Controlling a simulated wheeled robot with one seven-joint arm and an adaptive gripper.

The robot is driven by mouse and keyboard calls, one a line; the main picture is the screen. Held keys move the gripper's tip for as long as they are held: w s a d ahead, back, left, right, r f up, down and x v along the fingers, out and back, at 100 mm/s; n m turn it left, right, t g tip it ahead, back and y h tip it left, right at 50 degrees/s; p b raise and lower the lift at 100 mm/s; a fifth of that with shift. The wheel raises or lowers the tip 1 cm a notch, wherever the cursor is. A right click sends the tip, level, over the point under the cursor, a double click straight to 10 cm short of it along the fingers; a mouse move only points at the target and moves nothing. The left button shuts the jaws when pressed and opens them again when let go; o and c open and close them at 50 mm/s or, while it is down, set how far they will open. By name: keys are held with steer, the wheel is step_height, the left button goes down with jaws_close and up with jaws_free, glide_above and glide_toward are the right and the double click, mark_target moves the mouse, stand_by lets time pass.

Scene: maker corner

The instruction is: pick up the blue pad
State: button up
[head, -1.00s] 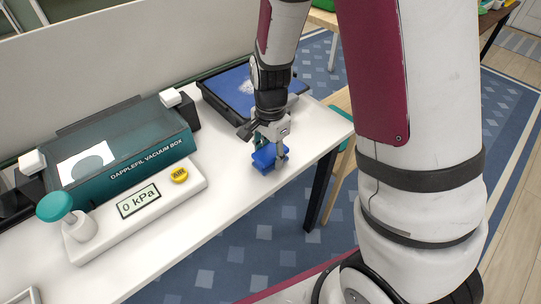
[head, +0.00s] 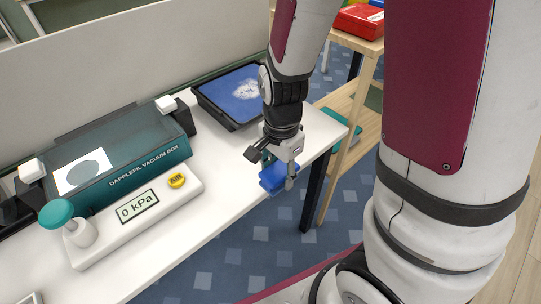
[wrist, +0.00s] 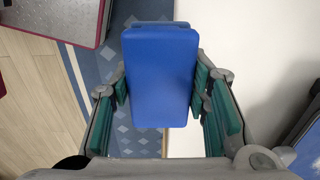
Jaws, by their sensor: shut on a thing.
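The blue pad (head: 279,179) is a small blue block. In the head view it is between the fingers of my gripper (head: 281,172), by the front edge of the white table (head: 220,160). In the wrist view the blue pad (wrist: 161,75) fills the space between the two green-lined fingers of my gripper (wrist: 161,90), which are shut on its sides. Below it the wrist view shows the table edge and the blue floor, so it appears held up over the edge. The exact height is hard to tell.
A teal vacuum box (head: 130,155) stands on the table at left, with a white control base (head: 135,215) and a yellow button (head: 177,181). A black tray (head: 214,110) with a blue inside lies behind my gripper. A wooden shelf (head: 345,130) stands at right.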

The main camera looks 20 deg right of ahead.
steer(key=shift+s+r, duration=0.2)
steer(key=shift+s, duration=0.85)
steer(key=p, duration=0.3)
steer(key=shift+a+r, duration=0.1)
steer(key=shift+r, duration=0.1)
steer(key=shift+s+r+p, duration=0.1)
steer(key=shift+s+p, duration=0.1)
steer(key=shift+p, duration=0.85)
steer(key=shift+s+p, duration=2.4)
steer(key=shift+p, duration=0.85)
